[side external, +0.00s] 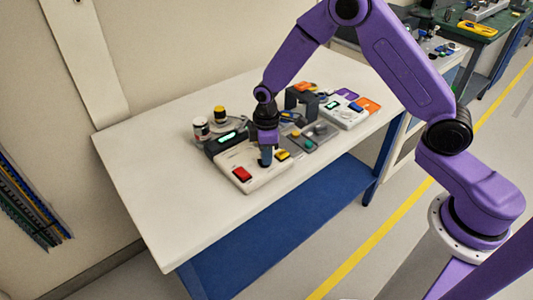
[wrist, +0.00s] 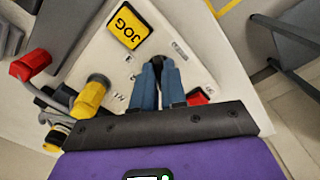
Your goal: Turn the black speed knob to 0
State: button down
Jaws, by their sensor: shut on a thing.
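My gripper (side external: 266,161) points down at a white control box (side external: 254,184) on the table. In the wrist view, its two blue fingers (wrist: 160,67) are close together over the box's panel. They are shut on the black speed knob (wrist: 158,60), of which only a dark bit shows between the fingertips. The knob's pointer and most of the scale are hidden, so its setting cannot be read.
Two small jars (side external: 201,128) stand behind the box at left. A grey unit with coloured knobs (side external: 314,133), a dark bracket (side external: 301,100) and a second white box (side external: 345,113) stand to the right. The table's front left (side external: 170,215) is clear.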

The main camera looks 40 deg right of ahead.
jog(key=shift+w+n, duration=0.1)
jog(key=shift+n, duration=0.2)
jog(key=c, duration=1.2)
grip_release()
jog(key=shift+r, duration=0.1)
notch_tip(320, 180, up, 17)
jog(key=shift+r, duration=0.15)
jog(key=s+d, duration=0.2)
jog(key=s, duration=0.8)
jog(key=s+d, duration=0.2)
jog(key=s, duration=0.9)
jog(key=s+d, duration=0.2)
jog(key=s, duration=0.9)
jog(key=shift+d+r, duration=0.25)
jog(key=shift+d, duration=0.15)
